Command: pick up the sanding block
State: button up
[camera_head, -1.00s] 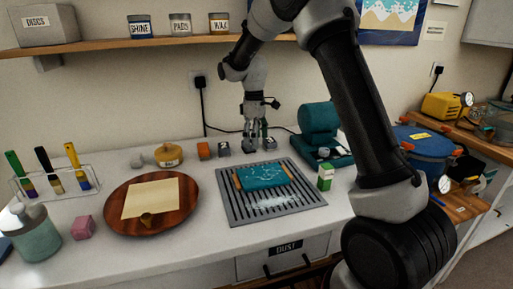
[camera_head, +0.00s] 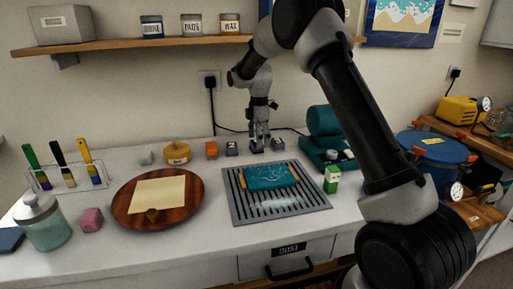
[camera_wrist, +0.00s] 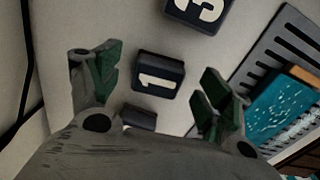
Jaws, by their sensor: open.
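My gripper (camera_head: 259,147) points down over the back of the counter. In the wrist view its two green-padded fingers (camera_wrist: 157,92) are spread apart with nothing clamped. A dark block with a white face marked 1 (camera_wrist: 158,75) lies between and a little beyond the fingers. A similar block marked 3 (camera_wrist: 200,12) is at the top edge. A third dark piece (camera_wrist: 137,117) is partly hidden by the gripper body. In the head view small grey blocks (camera_head: 232,148) (camera_head: 278,145) flank the gripper. I cannot tell for certain which one is the sanding block.
An orange block (camera_head: 211,149) and a yellow tub (camera_head: 177,152) stand to the left. A slotted grey tray (camera_head: 237,205) with a teal piece (camera_head: 270,176) lies in front. A teal machine (camera_head: 325,121) stands at the right. A black cable (camera_head: 212,115) hangs behind.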

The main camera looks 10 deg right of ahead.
notch_tip(320, 180, down, 2)
jog(key=shift+f, duration=0.15)
jog(key=c, duration=1.2)
jog(key=shift+o, duration=0.2)
jog(key=r, duration=0.2)
jog(key=s+r, duration=0.1)
jog(key=r, duration=0.4)
jog(key=shift+s+r, duration=0.1)
jog(key=shift+s, duration=0.05)
jog(key=s, duration=1.8)
jog(key=shift+s, duration=0.35)
